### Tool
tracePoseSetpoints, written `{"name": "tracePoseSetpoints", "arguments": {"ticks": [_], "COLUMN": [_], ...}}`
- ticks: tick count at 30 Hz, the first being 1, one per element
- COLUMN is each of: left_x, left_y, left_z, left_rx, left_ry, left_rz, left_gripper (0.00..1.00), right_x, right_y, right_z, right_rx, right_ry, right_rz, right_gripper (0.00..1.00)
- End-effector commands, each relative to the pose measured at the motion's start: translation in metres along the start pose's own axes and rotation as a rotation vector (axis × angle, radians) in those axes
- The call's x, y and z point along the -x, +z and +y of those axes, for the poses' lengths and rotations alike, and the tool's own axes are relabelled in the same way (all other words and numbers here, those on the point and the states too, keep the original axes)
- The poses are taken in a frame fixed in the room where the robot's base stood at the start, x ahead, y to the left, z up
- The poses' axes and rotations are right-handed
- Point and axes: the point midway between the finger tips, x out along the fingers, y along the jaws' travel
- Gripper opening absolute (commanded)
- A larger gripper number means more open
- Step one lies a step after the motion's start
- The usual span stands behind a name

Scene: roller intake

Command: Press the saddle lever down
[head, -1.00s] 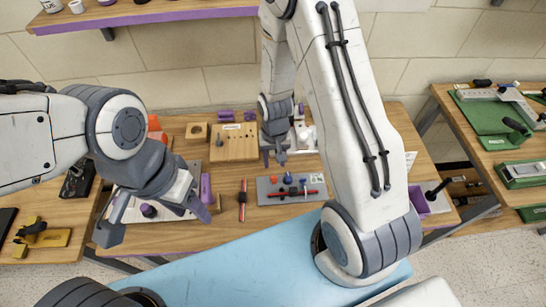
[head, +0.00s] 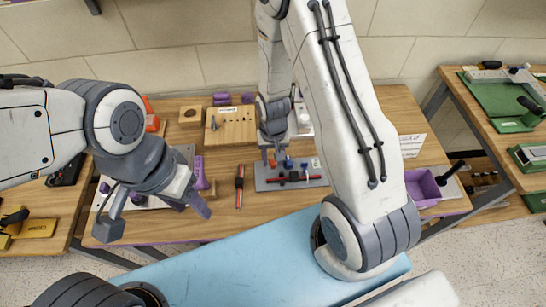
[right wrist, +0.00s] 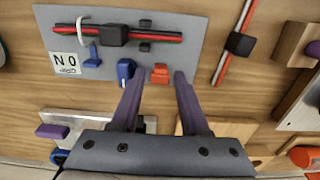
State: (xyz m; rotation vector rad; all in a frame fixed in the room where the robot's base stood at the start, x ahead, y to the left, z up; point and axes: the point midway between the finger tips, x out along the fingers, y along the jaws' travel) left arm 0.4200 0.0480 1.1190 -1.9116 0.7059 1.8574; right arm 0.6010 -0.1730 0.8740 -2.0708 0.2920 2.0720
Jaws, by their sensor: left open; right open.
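A grey plate (head: 312,180) on the bench carries a red-and-black rod (right wrist: 165,36) under a black saddle block (right wrist: 115,35). In the right wrist view, a small blue lever (right wrist: 93,56), a larger blue lever (right wrist: 126,72) and a red block (right wrist: 160,73) stand along the plate's edge by the rod. I cannot tell which is the saddle lever. My right gripper (right wrist: 158,76) is open and empty, its purple fingertips on either side of the red block in the picture; contact is unclear. My left gripper (head: 157,218) is open and empty over the bench's front left.
Another banded rod (head: 239,186) lies left of the plate. A wooden block with holes (head: 230,125) stands behind. A purple bin (head: 424,187) is at the right edge. A white label (right wrist: 65,63) lies on the plate.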

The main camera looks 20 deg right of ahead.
Motion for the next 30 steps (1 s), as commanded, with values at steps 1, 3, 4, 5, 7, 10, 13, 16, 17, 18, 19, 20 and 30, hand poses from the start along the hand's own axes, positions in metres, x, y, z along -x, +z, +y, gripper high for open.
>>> {"name": "tracePoseSetpoints", "arguments": {"ticks": [1,3,4,5,7,10,13,16,17,18,19,20,30], "left_x": [0.002,0.003,0.002,0.002,0.002,0.002,0.002,0.002,0.002,0.002,0.002,0.002,0.002], "left_y": [0.0,0.0,0.0,0.0,0.0,0.0,0.0,0.0,0.0,0.0,0.0,0.0,0.0], "left_z": [0.0,0.0,0.0,0.0,0.0,0.0,0.0,0.0,0.0,0.0,0.0,0.0,0.0], "left_rx": [0.0,0.0,0.0,0.0,0.0,0.0,0.0,0.0,0.0,0.0,0.0,0.0,0.0], "left_ry": [0.0,0.0,0.0,0.0,0.0,0.0,0.0,0.0,0.0,0.0,0.0,0.0,0.0], "left_rz": [0.0,0.0,0.0,0.0,0.0,0.0,0.0,0.0,0.0,0.0,0.0,0.0,0.0], "left_gripper": [0.5,0.5,0.5,0.5,0.5,0.5,0.5,0.5,0.5,0.5,0.5,0.5,0.5], "right_x": [0.002,0.001,0.001,0.001,0.001,0.001,0.001,0.001,0.001,0.001,0.001,0.001,0.0], "right_y": [0.0,0.0,0.0,0.0,0.0,0.0,0.0,0.001,0.002,0.003,0.004,0.006,0.013], "right_z": [0.0,0.0,0.0,0.0,0.0,0.0,0.0,0.0,0.0,0.0,0.0,0.0,0.001], "right_rx": [0.0,0.0,0.0,0.0,0.0,0.0,0.0,0.0,0.0,0.0,0.001,0.001,-0.001], "right_ry": [0.0,0.0,0.0,0.0,0.0,0.0,0.0,0.0,0.0,0.0,0.0,0.0,0.001], "right_rz": [0.0,0.0,0.0,0.0,0.0,0.0,0.0,0.0,0.0,0.0,-0.001,-0.001,-0.004], "right_gripper": [0.45,0.45,0.45,0.45,0.41,0.03,0.0,0.0,0.0,0.0,0.0,0.0,0.0]}}
